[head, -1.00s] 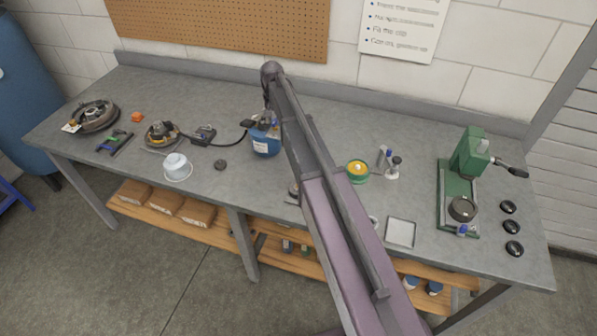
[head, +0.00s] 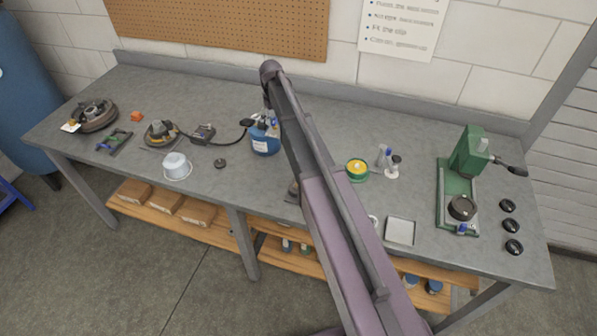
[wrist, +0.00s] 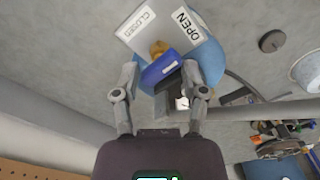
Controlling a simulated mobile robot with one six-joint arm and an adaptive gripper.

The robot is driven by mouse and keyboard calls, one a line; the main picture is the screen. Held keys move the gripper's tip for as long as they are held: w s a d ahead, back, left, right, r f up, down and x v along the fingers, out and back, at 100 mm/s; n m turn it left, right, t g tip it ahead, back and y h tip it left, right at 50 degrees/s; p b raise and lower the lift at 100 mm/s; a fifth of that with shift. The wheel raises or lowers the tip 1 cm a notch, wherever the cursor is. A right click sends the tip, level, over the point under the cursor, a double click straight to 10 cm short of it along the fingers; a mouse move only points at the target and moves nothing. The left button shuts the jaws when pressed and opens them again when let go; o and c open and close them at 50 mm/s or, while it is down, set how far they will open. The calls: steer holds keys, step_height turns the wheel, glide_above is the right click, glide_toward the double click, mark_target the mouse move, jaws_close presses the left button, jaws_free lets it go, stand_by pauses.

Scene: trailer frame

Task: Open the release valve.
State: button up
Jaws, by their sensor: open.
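The valve is on top of a blue canister (head: 265,143) on the bench. In the wrist view it has a blue lever (wrist: 162,68), a brass-coloured part (wrist: 158,48) and a pale plate (wrist: 138,32) marked CLOSED at left and OPEN at right. My gripper (wrist: 160,72) is open, one finger on each side of the lever. The lever lies at a slant between the fingertips; I cannot tell whether either finger touches it. In the head view my arm comes down over the canister and partly hides it, and the gripper is hard to make out.
A green press (head: 466,165) stands at right. The wall and pegboard (head: 220,30) are close behind.

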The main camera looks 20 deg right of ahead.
mark_target(274, 120)
steer(key=n, duration=0.7)
steer(key=shift+r+n, duration=0.2)
steer(key=shift+n, duration=0.1)
step_height(274, 120, up, 14)
steer(key=f+p, duration=0.1)
steer(key=p, duration=1.3)
steer(key=s+f+m+b, duration=0.3)
steer(key=s, duration=0.7)
steer(key=s+f+m+b, duration=0.3)
steer(key=s+m+b, duration=0.1)
steer(key=s, duration=0.6)
steer(key=s+f+m+b, duration=0.3)
steer(key=s, duration=0.7)
steer(key=shift+s+d+f+m, duration=0.2)
steer(key=shift+d+f+m, duration=0.1)
steer(key=shift+f+m, duration=0.1)
steer(key=shift+s+f+m+b, duration=0.15)
steer(key=shift+s+b, duration=0.1)
steer(key=shift+s, duration=0.3)
steer(key=shift+s+f+m+b, duration=0.15)
steer(key=shift+s+b, duration=0.1)
steer(key=shift+s, duration=0.25)
